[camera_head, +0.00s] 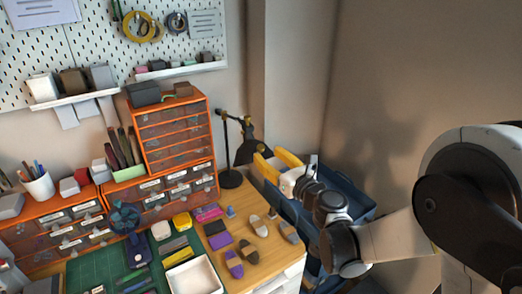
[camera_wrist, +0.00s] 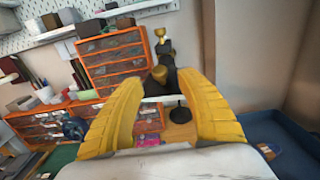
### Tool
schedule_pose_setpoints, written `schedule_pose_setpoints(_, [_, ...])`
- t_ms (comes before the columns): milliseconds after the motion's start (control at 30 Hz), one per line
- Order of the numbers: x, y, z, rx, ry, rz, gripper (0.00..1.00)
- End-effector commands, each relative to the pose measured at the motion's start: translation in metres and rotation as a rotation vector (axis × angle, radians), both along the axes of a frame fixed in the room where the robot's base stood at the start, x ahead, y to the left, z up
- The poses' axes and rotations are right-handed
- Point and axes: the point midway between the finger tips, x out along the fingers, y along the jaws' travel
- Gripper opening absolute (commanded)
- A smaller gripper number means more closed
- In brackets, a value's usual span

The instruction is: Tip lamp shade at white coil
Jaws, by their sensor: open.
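The black desk lamp stands at the back right of the desk, its round base (camera_head: 231,179) flat on the wood. Its dark shade (camera_head: 246,152) hangs tilted down on the lamp's right side. My gripper (camera_head: 266,153) has yellow fingers, open, just right of the shade. In the wrist view the shade (camera_wrist: 166,62) shows beyond and between the spread fingertips (camera_wrist: 160,79); I cannot tell whether they touch it. The whitish coil (camera_head: 258,225) lies on the desk in front of the lamp, at the right; the wrist view does not show it clearly.
Purple (camera_head: 234,264), brown (camera_head: 249,252) and grey (camera_head: 288,232) coils lie near the whitish one. An orange drawer cabinet (camera_head: 176,135) stands left of the lamp. A blue bin (camera_head: 345,194) is right of the desk, below my arm. A white tray (camera_head: 194,277) is at the front.

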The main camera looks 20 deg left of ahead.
Motion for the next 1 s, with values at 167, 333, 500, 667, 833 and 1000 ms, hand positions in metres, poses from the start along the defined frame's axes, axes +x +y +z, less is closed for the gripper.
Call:
schedule_pose_setpoints(167, [0.019, 0.023, -0.001, -0.001, -0.001, 0.001, 0.44])
schedule_pose_setpoints(333, [0.028, 0.032, 0.0, -0.001, -0.002, 0.0, 0.44])
schedule_pose_setpoints(500, [0.029, 0.034, 0.0, -0.001, -0.002, 0.0, 0.44])
schedule_pose_setpoints(667, [0.029, 0.034, 0.0, -0.001, -0.002, 0.0, 0.34])
schedule_pose_setpoints(833, [0.029, 0.034, 0.0, -0.001, -0.002, 0.0, 0.0])
schedule_pose_setpoints(1000, [0.034, 0.034, -0.003, 0.006, -0.007, 0.0, 0.0])
